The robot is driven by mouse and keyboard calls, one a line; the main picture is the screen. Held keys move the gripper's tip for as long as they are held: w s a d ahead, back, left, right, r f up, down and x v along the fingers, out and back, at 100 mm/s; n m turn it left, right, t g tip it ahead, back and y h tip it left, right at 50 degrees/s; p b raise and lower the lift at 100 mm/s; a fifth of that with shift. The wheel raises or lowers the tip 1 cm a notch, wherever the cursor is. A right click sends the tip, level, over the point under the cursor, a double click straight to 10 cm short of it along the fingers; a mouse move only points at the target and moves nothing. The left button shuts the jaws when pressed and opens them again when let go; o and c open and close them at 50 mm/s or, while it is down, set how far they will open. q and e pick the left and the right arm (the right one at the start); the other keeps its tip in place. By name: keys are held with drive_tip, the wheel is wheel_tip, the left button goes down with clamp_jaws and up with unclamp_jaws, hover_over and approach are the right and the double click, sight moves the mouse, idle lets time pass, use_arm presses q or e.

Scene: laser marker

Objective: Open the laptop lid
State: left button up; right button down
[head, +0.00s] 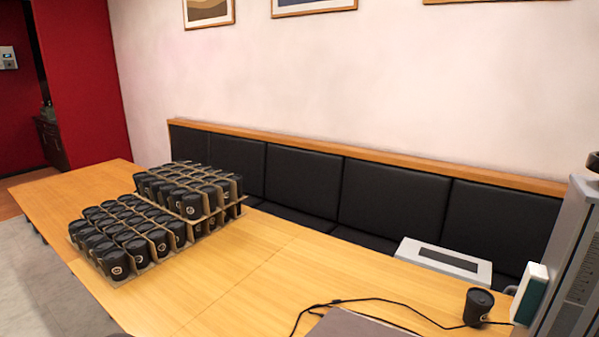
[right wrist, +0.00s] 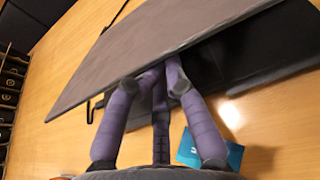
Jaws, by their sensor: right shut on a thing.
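The laptop shows in the right wrist view as a flat grey-brown lid (right wrist: 125,65) slanting across the picture, with a dark part (right wrist: 240,60) of the laptop behind its lower edge. My right gripper (right wrist: 160,72) has purple fingers that come together at the lid's lower edge and are shut on it. The fingertips are partly hidden by the lid. How far the lid stands open cannot be told. In the head view only a grey corner of the laptop (head: 365,325) shows at the bottom edge. My left gripper is in neither view.
A teal box (right wrist: 190,148) lies beside the fingers on the wooden table (head: 250,290). A black cable (head: 345,300) runs past the laptop to a black cup (head: 478,307). A white device (head: 440,262), a grey machine (head: 570,265) and cup trays (head: 150,262) stand around. Mid-table is clear.

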drive_tip(key=s+a, duration=0.3)
drive_tip(key=s, duration=0.2)
drive_tip(key=shift+s+p, duration=0.15)
drive_tip(key=shift+p, duration=0.2)
idle(0.4)
